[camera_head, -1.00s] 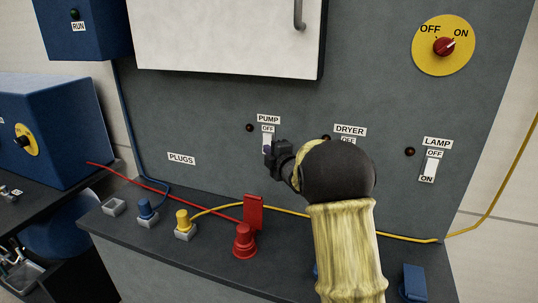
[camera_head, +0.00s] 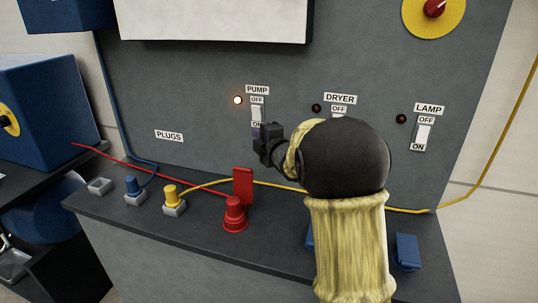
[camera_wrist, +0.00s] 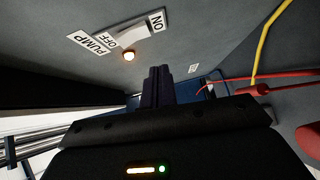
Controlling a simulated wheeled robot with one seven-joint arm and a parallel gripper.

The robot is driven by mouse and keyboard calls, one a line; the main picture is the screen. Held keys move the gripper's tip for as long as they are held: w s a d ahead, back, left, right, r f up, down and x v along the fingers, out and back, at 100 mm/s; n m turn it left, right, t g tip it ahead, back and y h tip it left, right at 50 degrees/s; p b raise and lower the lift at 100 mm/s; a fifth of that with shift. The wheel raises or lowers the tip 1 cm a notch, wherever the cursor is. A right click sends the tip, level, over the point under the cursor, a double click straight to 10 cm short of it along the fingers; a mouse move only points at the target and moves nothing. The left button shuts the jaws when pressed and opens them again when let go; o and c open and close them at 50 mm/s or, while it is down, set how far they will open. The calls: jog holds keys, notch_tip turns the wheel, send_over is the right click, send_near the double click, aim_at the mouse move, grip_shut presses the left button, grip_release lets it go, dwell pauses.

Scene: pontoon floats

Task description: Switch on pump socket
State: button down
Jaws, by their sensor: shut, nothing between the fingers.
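The pump switch (camera_head: 257,112) is a white rocker on the grey panel under the PUMP label (camera_head: 257,90), with OFF above and ON below. Its indicator lamp (camera_head: 238,100) glows warm white. In the wrist view the switch (camera_wrist: 133,34) shows beside the lit lamp (camera_wrist: 129,56). My gripper (camera_head: 262,138) is shut and empty, just below the switch near its ON end. In the wrist view its closed fingers (camera_wrist: 158,86) appear apart from the switch. My arm partly hides the dryer switch.
The dryer lamp (camera_head: 316,108) and lamp-socket lamp (camera_head: 401,118) are dark. The LAMP switch (camera_head: 422,134) stands to the right. A red plug (camera_head: 235,214), a yellow plug (camera_head: 172,197) and a blue plug (camera_head: 133,189) stand on the ledge below, with cables along it.

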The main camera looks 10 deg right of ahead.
jog(key=b+v, duration=0.1)
jog(key=v, duration=0.6)
jog(key=shift+f, duration=0.6)
jog(key=s+f+m+g+h+p, duration=0.1)
jog(key=s+f+m+g+p, duration=0.2)
jog(key=s+m, duration=0.3)
jog(key=s+f+m+g+h+p, duration=0.2)
jog(key=s+f+m+g+p, duration=0.2)
jog(key=s, duration=0.9)
jog(key=s+f+m+g+h+p, duration=0.1)
jog(key=s+f+m+g+p, duration=0.2)
jog(key=s+m+g, duration=0.4)
jog(key=s+m, duration=0.3)
jog(key=shift+a+f+p, duration=0.3)
jog(key=shift+f, duration=0.05)
jog(key=shift+w, duration=0.1)
